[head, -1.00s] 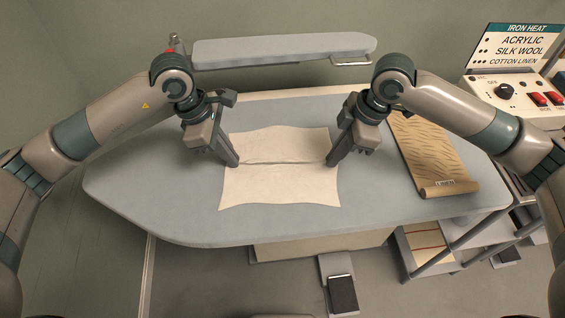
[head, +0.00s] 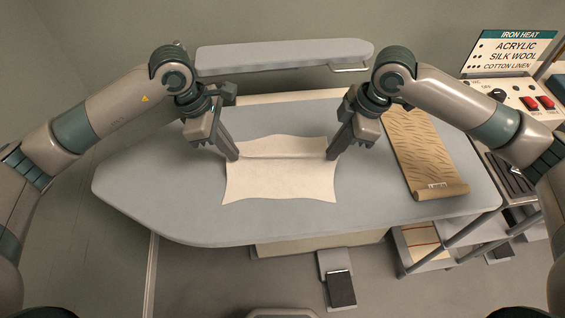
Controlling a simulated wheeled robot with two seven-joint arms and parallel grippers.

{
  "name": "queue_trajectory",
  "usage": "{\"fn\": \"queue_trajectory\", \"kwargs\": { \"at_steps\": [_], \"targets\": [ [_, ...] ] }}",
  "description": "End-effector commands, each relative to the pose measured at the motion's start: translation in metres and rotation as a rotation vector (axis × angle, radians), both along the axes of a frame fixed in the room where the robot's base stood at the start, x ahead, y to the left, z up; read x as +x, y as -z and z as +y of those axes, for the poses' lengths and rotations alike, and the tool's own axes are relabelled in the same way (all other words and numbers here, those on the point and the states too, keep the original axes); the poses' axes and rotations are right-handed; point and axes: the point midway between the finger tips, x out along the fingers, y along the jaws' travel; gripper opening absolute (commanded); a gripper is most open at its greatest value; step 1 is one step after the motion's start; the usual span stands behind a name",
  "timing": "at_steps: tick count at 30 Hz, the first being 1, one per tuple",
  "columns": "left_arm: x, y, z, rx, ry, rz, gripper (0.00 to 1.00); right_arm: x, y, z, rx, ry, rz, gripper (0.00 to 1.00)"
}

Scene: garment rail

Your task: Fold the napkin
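The cream napkin (head: 280,181) lies on the grey ironing board. A straight raised ridge crosses it from side to side, with a flat near part and a shorter far part behind it. My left gripper (head: 235,157) points down at the left end of this ridge, its fingers close together on the cloth. My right gripper (head: 331,156) is at the right end in the same way. Both look shut on the napkin, though the fingertips partly hide the pinched cloth.
The ironing board (head: 150,190) is clear to the left. A brown patterned roll of cloth (head: 420,150) lies on the right. A narrow padded board (head: 285,52) stands behind. A control box (head: 515,95) with red switches is at the far right.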

Motion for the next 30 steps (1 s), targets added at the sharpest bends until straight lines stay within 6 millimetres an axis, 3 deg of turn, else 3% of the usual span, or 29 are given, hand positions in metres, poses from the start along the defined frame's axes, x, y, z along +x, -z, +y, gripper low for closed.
{"fn": "queue_trajectory", "kwargs": {
  "at_steps": [17, 30],
  "targets": [
    [0.000, -0.005, -0.001, 0.010, 0.001, 0.000, 0.00, 0.000, -0.005, 0.001, -0.010, -0.001, 0.000, 0.00],
    [0.001, -0.044, -0.009, 0.213, 0.003, -0.007, 0.00, 0.001, -0.044, 0.010, -0.213, -0.004, 0.001, 0.00]
  ]
}}
